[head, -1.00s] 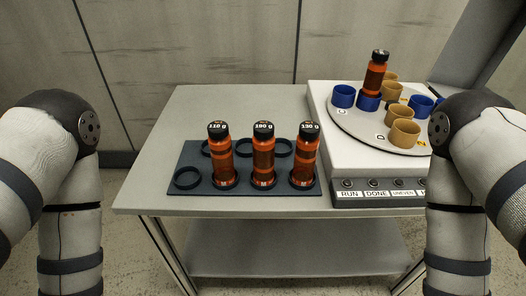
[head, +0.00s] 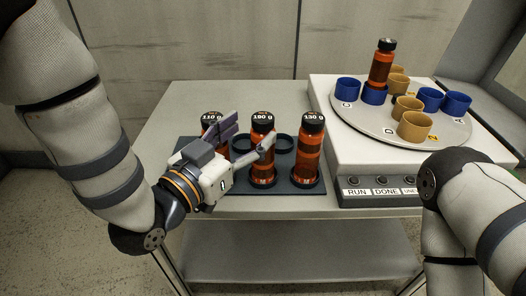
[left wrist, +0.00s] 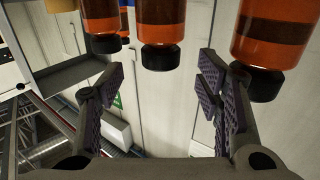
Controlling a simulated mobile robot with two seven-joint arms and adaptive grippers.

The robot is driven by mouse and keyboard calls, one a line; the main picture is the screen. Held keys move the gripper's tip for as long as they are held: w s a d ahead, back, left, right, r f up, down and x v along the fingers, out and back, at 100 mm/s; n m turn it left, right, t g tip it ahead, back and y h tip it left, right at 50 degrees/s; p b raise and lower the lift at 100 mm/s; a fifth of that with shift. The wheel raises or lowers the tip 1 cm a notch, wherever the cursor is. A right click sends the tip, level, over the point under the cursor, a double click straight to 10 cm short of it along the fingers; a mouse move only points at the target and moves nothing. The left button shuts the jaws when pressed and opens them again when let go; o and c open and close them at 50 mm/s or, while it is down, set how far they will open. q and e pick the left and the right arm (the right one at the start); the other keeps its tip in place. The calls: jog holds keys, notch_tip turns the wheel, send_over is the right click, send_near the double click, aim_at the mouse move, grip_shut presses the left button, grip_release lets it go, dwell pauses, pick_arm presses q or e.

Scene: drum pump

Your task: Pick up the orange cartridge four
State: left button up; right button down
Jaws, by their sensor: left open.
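A fourth orange cartridge (head: 381,68) stands in a blue cup on the round plate. I cannot tell which is number four. My left gripper (head: 246,140) is open and empty in front of the rack, partly hiding the 110 g cartridge. The left wrist view shows cartridges upside down, the middle one (left wrist: 160,35) beyond the gap between the open fingers (left wrist: 160,85). My right gripper is out of view.
The round plate (head: 350,118) on the white machine at right carries blue cups (head: 430,99) and tan cups (head: 414,126). Buttons (head: 382,181) line the machine's front. The table (head: 160,115) is bare behind and left of the rack.

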aim_at(257, 126)
pick_arm(q)
jog(key=x, duration=0.5)
grip_shut()
